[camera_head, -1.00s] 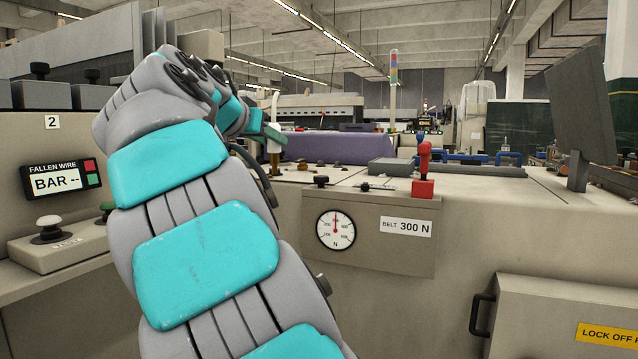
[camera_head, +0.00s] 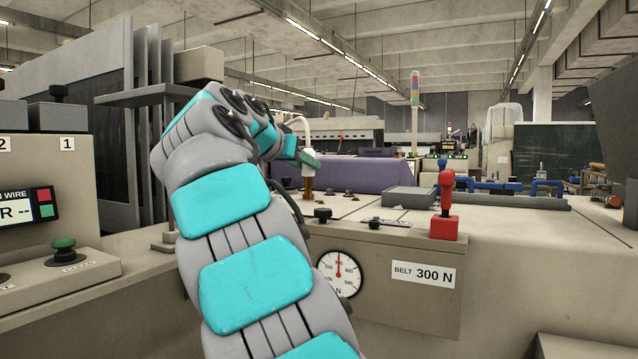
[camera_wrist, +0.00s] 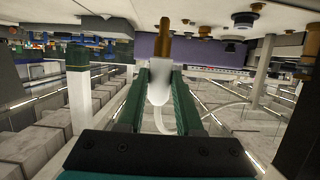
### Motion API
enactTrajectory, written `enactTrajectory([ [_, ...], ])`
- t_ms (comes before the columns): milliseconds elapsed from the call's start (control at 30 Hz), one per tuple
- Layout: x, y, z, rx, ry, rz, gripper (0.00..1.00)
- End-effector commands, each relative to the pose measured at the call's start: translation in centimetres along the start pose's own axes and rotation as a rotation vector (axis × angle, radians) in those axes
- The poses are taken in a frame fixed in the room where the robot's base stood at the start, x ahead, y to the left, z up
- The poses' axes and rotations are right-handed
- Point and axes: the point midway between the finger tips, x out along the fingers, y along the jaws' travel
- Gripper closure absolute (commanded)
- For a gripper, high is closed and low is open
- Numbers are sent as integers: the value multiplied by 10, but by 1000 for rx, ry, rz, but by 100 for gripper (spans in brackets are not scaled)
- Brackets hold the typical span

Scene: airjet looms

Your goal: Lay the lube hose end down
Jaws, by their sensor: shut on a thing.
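My gripper (camera_head: 309,160) is shut on the lube hose end (camera_head: 308,168), a white fitting with a brass tip. In the head view it hangs upright, tip down, at the loom's flat top (camera_head: 350,207); whether the tip touches cannot be told. In the wrist view, which is upside down, the green fingers (camera_wrist: 160,82) hold the white fitting (camera_wrist: 159,90) between them, with the brass tip (camera_wrist: 163,42) pointing to the top of the picture. A thin white hose curves from its back end. My arm hides part of the loom behind it.
Black knobs (camera_head: 323,215) stand on the loom top near the hose end. A red lever block (camera_head: 445,215) stands to the right, beside a grey box (camera_head: 408,197). A purple cloth roll (camera_head: 352,173) lies behind. The right top is fairly clear.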

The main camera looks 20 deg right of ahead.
Motion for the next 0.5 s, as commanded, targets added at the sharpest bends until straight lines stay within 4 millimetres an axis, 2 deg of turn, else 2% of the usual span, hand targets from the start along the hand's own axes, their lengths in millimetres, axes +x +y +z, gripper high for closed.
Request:
enactTrajectory([
  [200, 41, -8, -10, 1, 0, 0, 100],
  [500, 82, -16, -20, 1, 1, 0, 100],
])
